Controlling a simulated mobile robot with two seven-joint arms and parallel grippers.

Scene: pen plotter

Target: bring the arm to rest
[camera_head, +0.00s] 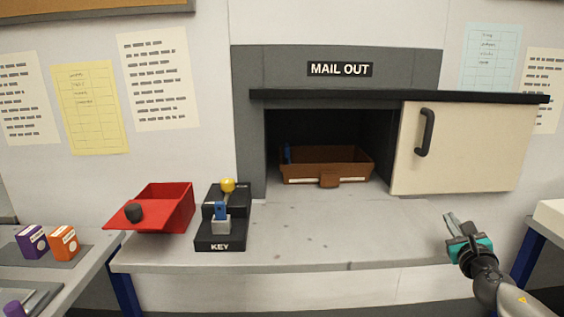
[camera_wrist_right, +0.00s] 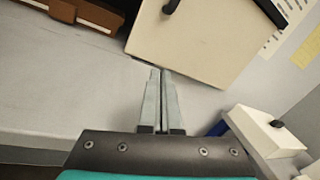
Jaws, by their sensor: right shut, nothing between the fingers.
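My right gripper (camera_head: 459,223) is at the right front of the counter, its fingers pointing up and left. In the right wrist view its fingers (camera_wrist_right: 162,100) are together with nothing between them. It is below the cream sliding door (camera_head: 466,150) and apart from it. My left gripper is in neither view.
A brown tray (camera_head: 345,163) sits in the open MAIL OUT hatch. The door has a black handle (camera_head: 426,132). A red bin (camera_head: 170,207) and a black KEY stand (camera_head: 220,238) are at the counter's left. The counter's middle (camera_head: 320,235) is clear. A white box (camera_wrist_right: 262,130) stands right.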

